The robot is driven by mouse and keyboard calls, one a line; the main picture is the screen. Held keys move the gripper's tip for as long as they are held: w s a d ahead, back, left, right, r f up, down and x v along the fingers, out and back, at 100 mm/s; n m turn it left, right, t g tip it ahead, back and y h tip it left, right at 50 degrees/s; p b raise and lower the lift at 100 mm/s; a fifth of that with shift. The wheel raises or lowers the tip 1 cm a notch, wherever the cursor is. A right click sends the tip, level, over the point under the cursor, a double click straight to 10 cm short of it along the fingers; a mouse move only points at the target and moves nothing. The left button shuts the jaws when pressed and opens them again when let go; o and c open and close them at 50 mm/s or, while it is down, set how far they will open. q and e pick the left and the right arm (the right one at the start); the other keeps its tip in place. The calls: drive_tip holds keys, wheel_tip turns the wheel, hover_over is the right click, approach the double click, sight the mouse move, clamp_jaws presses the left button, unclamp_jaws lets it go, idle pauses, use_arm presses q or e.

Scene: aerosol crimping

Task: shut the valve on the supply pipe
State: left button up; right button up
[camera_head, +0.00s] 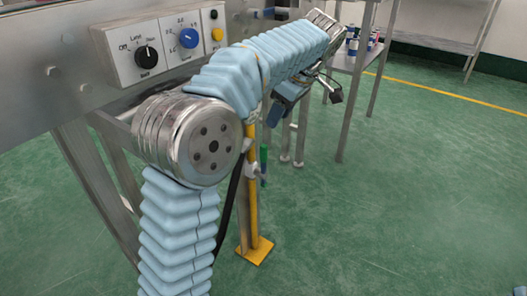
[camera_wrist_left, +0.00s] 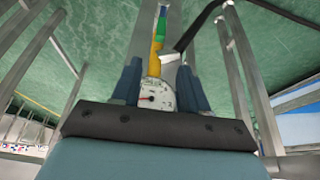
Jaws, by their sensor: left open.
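The supply pipe is a yellow upright pipe (camera_head: 252,205) on a yellow foot plate, partly hidden behind my left arm. A slim green part (camera_head: 263,160), possibly the valve handle, stands beside it. My left gripper (camera_head: 276,114) points down near the pipe's upper part. My right gripper is not in view.
A steel machine with a control panel (camera_head: 160,45) of knobs stands at the left. A metal table (camera_head: 352,62) with small cans is behind. A dark hose (camera_head: 231,190) hangs near the pipe.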

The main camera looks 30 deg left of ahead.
sight(264, 146)
use_arm(q)
drive_tip(key=b+x, duration=0.3)
drive_tip(key=x, duration=1)
drive_tip(key=shift+d+b, duration=0.15)
drive_tip(key=shift+b, duration=0.15)
clamp_jaws()
